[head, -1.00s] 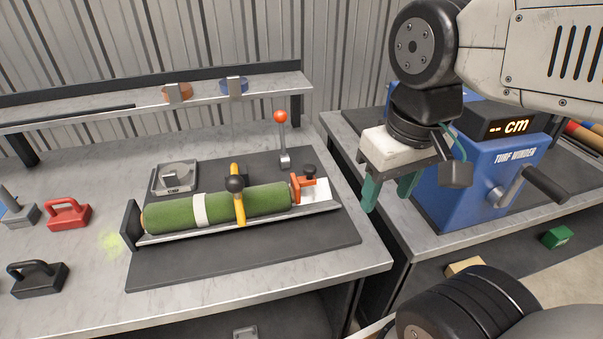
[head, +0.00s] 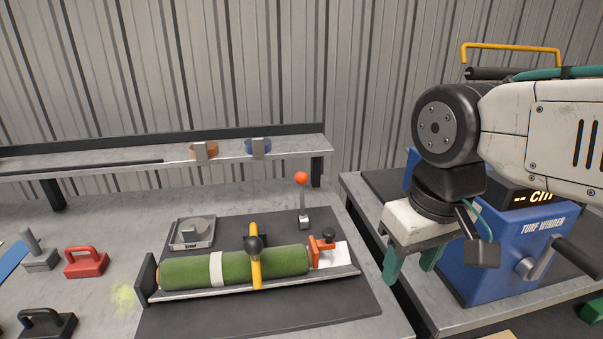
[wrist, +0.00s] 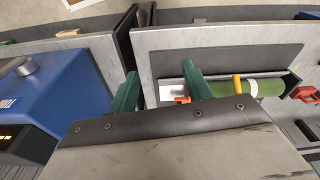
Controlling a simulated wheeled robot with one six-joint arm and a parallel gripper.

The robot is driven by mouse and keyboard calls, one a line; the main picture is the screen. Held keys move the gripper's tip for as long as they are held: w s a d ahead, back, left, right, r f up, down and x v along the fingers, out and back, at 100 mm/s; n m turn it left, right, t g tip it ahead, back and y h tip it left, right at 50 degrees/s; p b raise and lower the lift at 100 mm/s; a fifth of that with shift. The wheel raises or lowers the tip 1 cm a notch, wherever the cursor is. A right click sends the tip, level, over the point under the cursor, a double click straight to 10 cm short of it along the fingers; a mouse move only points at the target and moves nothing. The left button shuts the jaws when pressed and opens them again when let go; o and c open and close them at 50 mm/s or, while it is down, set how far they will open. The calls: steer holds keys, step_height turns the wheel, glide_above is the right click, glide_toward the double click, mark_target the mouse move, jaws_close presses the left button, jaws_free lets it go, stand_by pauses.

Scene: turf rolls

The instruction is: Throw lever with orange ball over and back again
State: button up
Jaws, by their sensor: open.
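The lever's orange ball (head: 302,178) tops a thin metal rod (head: 304,200) standing roughly upright from a small metal base at the back right of the dark mat. My gripper (head: 410,275) hangs to the right of the lever, apart from it, above the gap between the two benches. Its green fingers are spread and empty, pointing down. In the wrist view my gripper (wrist: 160,90) shows two green fingers with nothing between them; I cannot make out the lever there.
A green turf roll (head: 190,271) lies in a metal tray under a yellow clamp (head: 255,260), in front of the lever. An orange stop (head: 322,250) is at its right end. A shelf (head: 110,160) runs behind. The blue turf winder (head: 480,265) stands right.

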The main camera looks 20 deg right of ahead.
steer(key=shift+w+f, duration=0.1)
steer(key=shift+f, duration=0.1)
jaws_close()
steer(key=g, duration=0.1)
glide_above(303, 174)
steer(key=shift+f, duration=0.55)
steer(key=w+r+t, duration=0.1)
steer(key=w+r, duration=0.2)
steer(key=w, duration=0.3)
steer(key=shift+w+r, duration=0.25)
steer(key=shift+r, duration=0.05)
